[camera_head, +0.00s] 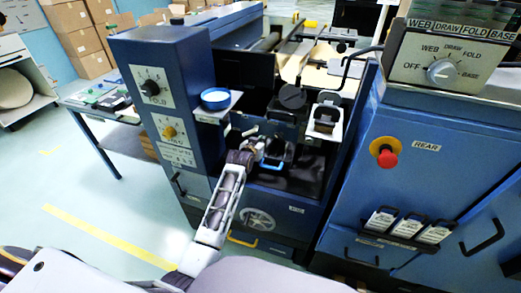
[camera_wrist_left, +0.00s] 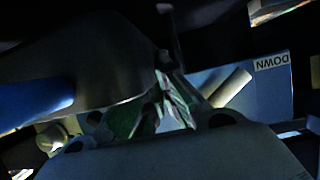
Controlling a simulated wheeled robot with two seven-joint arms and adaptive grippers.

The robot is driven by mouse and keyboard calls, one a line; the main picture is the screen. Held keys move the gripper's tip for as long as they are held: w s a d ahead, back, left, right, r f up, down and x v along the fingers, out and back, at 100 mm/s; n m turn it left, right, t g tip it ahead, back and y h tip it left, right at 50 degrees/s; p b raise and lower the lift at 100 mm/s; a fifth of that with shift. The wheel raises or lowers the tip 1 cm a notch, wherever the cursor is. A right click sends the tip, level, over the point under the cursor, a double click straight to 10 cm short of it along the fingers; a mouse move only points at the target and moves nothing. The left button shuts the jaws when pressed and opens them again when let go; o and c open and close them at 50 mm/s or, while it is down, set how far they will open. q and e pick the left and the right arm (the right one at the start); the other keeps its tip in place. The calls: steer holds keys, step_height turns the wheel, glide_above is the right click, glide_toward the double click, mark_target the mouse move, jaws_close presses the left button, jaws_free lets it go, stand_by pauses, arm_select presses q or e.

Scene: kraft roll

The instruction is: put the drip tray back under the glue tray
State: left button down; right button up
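My left gripper (camera_head: 263,152) reaches into the dark bay of the blue machine, in front of the black parts there. A light blue edge or handle (camera_head: 270,165) shows just below its fingers; I cannot tell whether it belongs to the drip tray. In the left wrist view, my left fingers (camera_wrist_left: 165,108) are in deep shade beside a large dark rounded body (camera_wrist_left: 85,65) with a blue part (camera_wrist_left: 35,100) at the left. Whether the fingers hold anything is unclear. Neither the drip tray nor the glue tray can be told apart surely. My right gripper is not in view.
A blue dish (camera_head: 215,98) stands on a small ledge left of the bay. The panel column (camera_head: 165,110) and the right cabinet (camera_head: 425,190) flank the bay. A red stop button (camera_head: 387,158) juts from the cabinet. The floor at left is clear.

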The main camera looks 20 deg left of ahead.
arm_select(q)
steer(key=shift+f, duration=0.1)
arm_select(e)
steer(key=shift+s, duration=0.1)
arm_select(q)
steer(key=shift+f, duration=0.35)
step_height(320, 180, down, 2)
steer(key=shift+f+b, duration=0.2)
steer(key=shift+b, duration=0.15)
steer(key=shift+f, duration=0.1)
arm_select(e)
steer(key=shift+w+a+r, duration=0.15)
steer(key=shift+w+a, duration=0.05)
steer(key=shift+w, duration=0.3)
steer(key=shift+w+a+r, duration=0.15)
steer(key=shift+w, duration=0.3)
arm_select(q)
steer(key=shift+f, duration=0.15)
steer(key=c, duration=1.6)
jaws_free()
steer(key=shift+c, duration=0.2)
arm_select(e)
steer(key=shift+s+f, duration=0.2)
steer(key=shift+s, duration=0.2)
